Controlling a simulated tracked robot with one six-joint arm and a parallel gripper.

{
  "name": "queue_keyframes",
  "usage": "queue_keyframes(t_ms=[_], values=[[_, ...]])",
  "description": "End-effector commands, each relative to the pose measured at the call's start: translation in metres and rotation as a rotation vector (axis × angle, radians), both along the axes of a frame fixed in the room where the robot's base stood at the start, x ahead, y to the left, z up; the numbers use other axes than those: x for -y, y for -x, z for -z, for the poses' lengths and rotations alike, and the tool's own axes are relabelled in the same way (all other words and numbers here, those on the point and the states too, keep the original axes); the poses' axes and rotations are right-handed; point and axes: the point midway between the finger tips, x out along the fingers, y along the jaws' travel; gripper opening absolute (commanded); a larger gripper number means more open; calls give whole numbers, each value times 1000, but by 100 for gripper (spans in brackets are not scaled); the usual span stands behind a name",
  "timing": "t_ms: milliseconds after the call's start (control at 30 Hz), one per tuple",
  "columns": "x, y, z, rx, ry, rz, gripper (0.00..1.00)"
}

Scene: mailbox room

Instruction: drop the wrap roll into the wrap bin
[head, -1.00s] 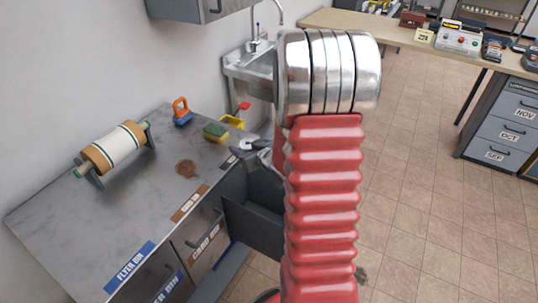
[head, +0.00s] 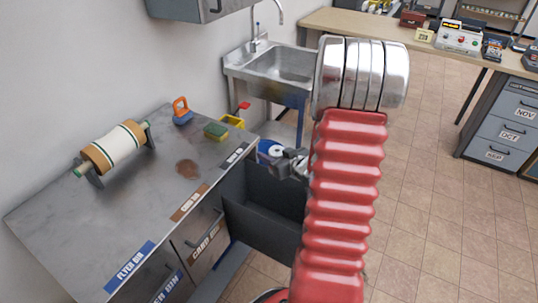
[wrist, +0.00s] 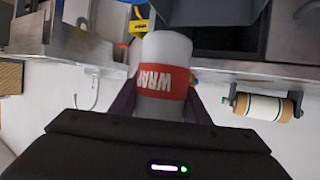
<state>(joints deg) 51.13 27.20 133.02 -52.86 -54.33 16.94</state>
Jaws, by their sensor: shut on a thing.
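In the wrist view, the wrap roll (wrist: 165,52), a white cylinder with a red band reading WRAP, is between the jaws of my gripper (wrist: 163,100). My gripper (head: 289,162) also shows in the head view, partly behind my red arm, with the white end of the roll (head: 276,152) just left of it. An open dark grey bin (head: 262,205) is pulled out from the counter's right end. Its counter label is too small to read for certain. The gripper appears near the bin's far right side; I cannot tell whether the roll is over the opening.
The steel counter (head: 120,205) holds a mounted paper roll (head: 115,148), a sponge (head: 215,131), an orange-handled item (head: 182,110) and a brown stain (head: 187,169). The closed card bin (head: 205,240) is beside the open bin. A sink (head: 285,68) stands behind. Tiled floor at right is clear.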

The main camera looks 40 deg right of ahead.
Motion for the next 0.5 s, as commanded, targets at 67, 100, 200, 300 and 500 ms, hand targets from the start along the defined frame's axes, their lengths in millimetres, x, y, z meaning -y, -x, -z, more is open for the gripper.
queue_keyframes(t_ms=[67, 100, 200, 300, 500], values=[[0, 0, 5, -1, -1, -1, 21], [0, 0, 8, -2, -2, -1, 21], [0, 0, 17, -2, -2, 0, 21], [0, 0, 28, -2, -2, 1, 21], [0, 0, 47, -1, -2, 1, 21]])
